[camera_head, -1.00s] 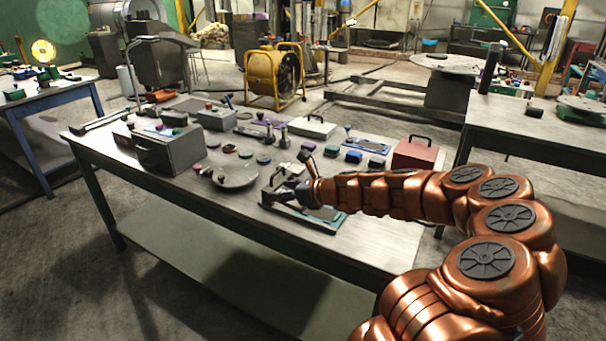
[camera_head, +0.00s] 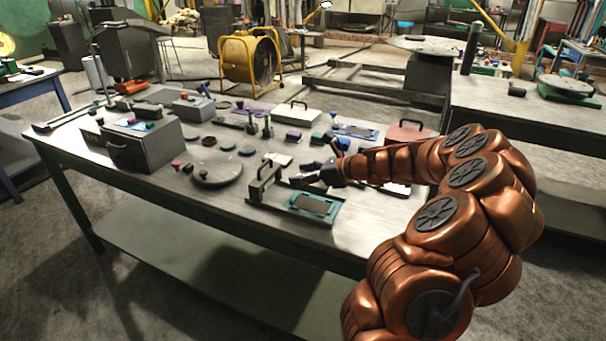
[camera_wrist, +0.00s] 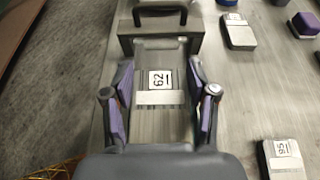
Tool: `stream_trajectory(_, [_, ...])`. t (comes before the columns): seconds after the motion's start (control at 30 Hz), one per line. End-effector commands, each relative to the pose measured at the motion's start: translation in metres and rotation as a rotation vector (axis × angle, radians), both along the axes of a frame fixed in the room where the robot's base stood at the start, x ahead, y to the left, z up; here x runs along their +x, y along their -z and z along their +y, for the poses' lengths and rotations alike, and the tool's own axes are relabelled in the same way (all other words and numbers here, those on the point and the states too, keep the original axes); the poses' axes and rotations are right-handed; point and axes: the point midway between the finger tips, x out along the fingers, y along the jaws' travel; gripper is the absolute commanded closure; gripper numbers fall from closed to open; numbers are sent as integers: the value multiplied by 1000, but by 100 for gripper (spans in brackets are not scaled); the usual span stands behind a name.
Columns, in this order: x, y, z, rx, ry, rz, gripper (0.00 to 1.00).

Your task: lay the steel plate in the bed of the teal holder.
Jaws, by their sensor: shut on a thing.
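The steel plate (camera_wrist: 160,118) is a flat grey piece with a white label reading 62. It lies between the purple-lined fingers of my gripper (camera_wrist: 160,104) in the wrist view. In the head view my gripper (camera_head: 308,177) is above the table, just behind and above the teal holder (camera_head: 328,212). The plate is hard to make out there. The holder shows a teal frame around a grey middle and sits at the table's front edge; the wrist view shows no clear teal.
A grey block with a black handle (camera_head: 264,184) stands left of the holder, and ahead of the plate in the wrist view. A round grey disc (camera_head: 217,172) lies further left. A block labelled 95 (camera_wrist: 284,158) is to the right in the wrist view. Several small blocks crowd behind.

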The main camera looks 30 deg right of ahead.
Motion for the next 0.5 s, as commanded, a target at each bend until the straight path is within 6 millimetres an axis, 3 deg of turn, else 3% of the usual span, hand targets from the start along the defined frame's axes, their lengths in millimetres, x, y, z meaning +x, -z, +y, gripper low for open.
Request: stream_trajectory(0.5, [-1,41,-2,0,5,-1,100])
